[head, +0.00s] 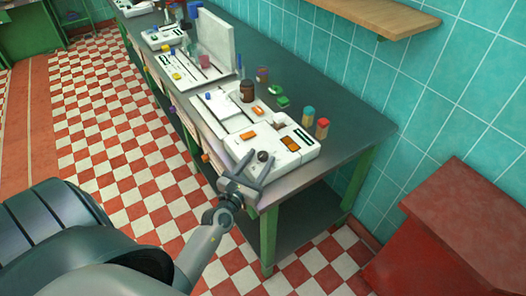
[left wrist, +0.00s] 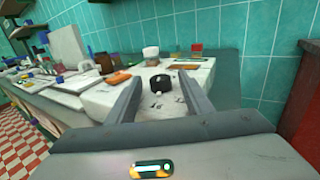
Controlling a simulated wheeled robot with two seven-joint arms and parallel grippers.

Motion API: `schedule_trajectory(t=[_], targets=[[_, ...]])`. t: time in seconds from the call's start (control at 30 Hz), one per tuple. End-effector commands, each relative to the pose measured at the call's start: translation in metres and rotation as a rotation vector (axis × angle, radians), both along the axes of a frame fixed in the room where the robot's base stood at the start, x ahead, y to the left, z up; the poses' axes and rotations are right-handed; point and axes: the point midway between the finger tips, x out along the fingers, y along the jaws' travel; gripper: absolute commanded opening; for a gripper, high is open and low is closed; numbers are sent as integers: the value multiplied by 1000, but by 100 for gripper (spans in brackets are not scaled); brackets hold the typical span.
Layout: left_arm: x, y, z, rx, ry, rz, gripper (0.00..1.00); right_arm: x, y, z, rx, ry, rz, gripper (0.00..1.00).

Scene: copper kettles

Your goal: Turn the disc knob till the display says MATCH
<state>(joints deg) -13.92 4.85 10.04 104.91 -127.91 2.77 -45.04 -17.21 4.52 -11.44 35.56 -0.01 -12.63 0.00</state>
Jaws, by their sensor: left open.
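The disc knob (left wrist: 160,83) is a short black cylinder on the white panel box (left wrist: 110,99). In the head view the knob (head: 262,156) sits at the near end of the box, by the table's end. My left gripper (head: 260,166) is open; in the left wrist view its fingers point at the knob, one to each side. I cannot tell whether they touch it. Small dark marks lie on the panel in front of the knob. A dark strip (head: 304,137) with green, perhaps the display, lies on the box; no text is readable. My right gripper is out of view.
An orange block (head: 290,144) lies on the box. A red box (head: 465,215) stands right.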

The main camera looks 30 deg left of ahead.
Motion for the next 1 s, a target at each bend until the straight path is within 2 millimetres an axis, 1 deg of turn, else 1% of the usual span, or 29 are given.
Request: schedule_trajectory(t=[0.03, 0.1, 0.23, 0.37, 0.6, 0.63, 0.67, 0.7, 0.8, 1.0], targets=[[8, 1, 2, 0, -1, -1, 47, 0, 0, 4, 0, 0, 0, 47], [16, 2, 1, -1, -1, 0, 47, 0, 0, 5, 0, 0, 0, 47], [25, 3, 1, 1, 0, 1, 47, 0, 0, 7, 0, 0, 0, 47], [29, 4, 0, 0, -1, 1, 47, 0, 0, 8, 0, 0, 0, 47], [29, 4, 0, 0, 0, 1, 47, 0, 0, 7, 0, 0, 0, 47], [29, 4, 0, 0, 0, 1, 44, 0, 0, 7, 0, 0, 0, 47], [29, 4, 0, 0, 0, 1, 37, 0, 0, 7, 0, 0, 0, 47], [29, 4, 0, 0, 0, 1, 27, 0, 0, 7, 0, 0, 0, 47], [29, 4, 0, 0, 0, 1, 5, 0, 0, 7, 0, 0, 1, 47], [29, 4, -1, 0, 0, -2, 5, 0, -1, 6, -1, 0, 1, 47]])
